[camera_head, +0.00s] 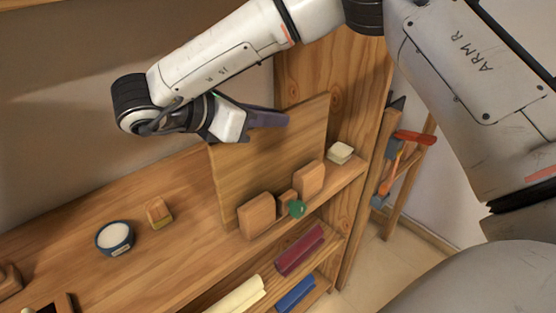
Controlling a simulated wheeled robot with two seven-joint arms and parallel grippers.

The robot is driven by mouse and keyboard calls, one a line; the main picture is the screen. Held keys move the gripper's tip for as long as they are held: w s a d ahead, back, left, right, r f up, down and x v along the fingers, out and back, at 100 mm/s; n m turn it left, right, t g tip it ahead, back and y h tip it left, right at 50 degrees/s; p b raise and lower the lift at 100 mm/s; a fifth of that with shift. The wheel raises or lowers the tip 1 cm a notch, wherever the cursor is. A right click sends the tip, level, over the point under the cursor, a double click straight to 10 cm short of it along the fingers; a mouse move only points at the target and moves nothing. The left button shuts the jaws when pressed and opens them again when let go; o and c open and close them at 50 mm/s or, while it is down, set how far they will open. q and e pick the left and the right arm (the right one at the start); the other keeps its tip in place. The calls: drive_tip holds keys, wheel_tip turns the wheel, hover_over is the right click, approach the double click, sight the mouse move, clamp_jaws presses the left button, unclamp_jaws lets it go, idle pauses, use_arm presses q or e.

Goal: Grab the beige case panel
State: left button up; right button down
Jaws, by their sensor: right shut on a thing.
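The beige case panel (275,165) is a flat wooden board standing upright and slightly tilted on the wooden shelf top, near the tall post. My right gripper (268,118) comes in from the left at the panel's upper edge and is shut on it. The dark fingers lie across the top part of the board, so a little of that edge is hidden. My left gripper is not in view.
Wooden blocks (257,215) and a small green piece (296,208) stand in front of the panel. A blue jar (115,238) and a small wooden block (159,213) are to the left. Coloured bars (299,250) lie on shelves below. A tall wooden post (335,85) rises behind.

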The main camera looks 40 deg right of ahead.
drive_tip(key=shift+r, duration=0.25)
idle(0.3)
